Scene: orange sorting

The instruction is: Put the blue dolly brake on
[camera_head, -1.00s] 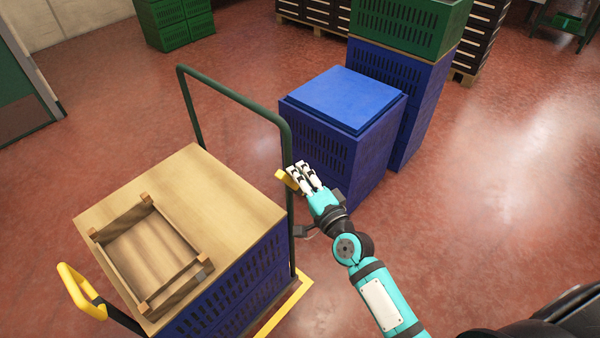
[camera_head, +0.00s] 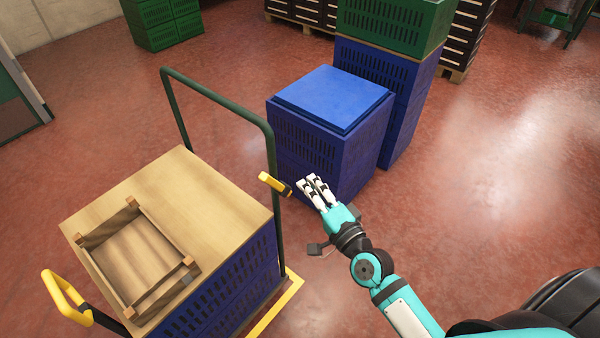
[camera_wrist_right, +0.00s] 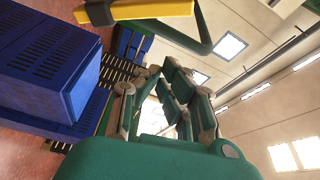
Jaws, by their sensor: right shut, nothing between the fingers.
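The dolly has a green tubular push frame (camera_head: 222,100) and a yellow base edge (camera_head: 275,305). It carries blue crates (camera_head: 235,285) under a wooden top. A yellow-and-black lever (camera_head: 273,183) sticks out beside the upright of the frame; it also shows at the top of the right wrist view (camera_wrist_right: 150,9). My right gripper (camera_head: 314,188) is just right of the lever, with a small gap in the head view. Its fingers are together and hold nothing; they also show in the wrist view (camera_wrist_right: 160,92). My left gripper is out of view.
An open wooden tray (camera_head: 140,255) lies on the dolly's top. A yellow handle (camera_head: 66,292) is at its near left corner. A blue crate stack (camera_head: 330,125) stands close behind my right gripper, with a taller green-and-blue stack (camera_head: 390,70) beyond. The floor at right is clear.

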